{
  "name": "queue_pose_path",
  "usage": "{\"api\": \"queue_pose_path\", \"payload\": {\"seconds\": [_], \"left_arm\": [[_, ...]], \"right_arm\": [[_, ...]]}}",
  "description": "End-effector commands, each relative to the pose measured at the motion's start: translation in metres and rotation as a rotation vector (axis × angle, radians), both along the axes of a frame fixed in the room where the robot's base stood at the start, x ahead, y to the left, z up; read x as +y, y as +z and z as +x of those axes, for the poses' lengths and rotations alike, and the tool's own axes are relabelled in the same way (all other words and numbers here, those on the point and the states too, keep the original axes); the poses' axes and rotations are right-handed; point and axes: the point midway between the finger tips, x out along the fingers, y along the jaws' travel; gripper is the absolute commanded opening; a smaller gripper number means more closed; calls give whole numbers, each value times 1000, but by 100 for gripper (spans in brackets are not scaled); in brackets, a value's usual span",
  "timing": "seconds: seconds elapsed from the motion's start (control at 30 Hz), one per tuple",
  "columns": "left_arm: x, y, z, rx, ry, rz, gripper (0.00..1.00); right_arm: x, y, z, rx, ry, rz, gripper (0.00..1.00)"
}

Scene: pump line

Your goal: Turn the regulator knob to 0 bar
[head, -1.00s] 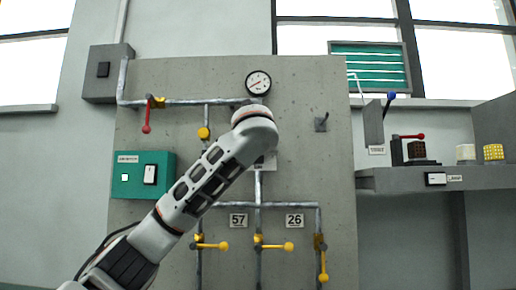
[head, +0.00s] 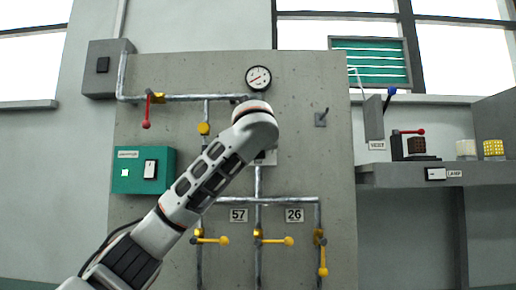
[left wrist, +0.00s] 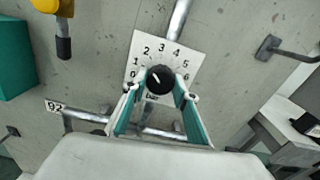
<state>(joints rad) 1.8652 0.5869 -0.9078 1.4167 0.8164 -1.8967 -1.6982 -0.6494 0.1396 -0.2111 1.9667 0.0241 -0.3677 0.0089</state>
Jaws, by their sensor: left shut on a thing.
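The regulator knob (left wrist: 160,79) is black and round with a white pointer mark. It sits on a white dial plate (left wrist: 148,48) numbered 0 to 6. In the left wrist view the mark points up and left, roughly toward 1 to 2. My left gripper (left wrist: 159,91) has its teal fingers on both sides of the knob and is shut on it. In the head view my left wrist hides the knob and fingers. A round pressure gauge (head: 258,78) with a red needle is above my wrist; its numbers are too small to read. My right gripper is not in view.
A red-handled valve (head: 147,111) and a green switch box (head: 143,171) are on the panel's left. Yellow-handled valves (head: 273,241) are below, by the 57 and 26 labels. A hook (head: 321,118) sticks out right of the gauge. A grey shelf (head: 400,179) stands at right.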

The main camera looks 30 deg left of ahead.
Motion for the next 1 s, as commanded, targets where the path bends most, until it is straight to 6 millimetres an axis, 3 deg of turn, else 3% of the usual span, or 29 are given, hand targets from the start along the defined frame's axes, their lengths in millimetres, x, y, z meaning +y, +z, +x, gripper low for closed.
{"api": "queue_pose_path", "payload": {"seconds": [1.0], "left_arm": [[-1,1,0,-450,-1,-733,7]], "right_arm": [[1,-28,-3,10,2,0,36]]}}
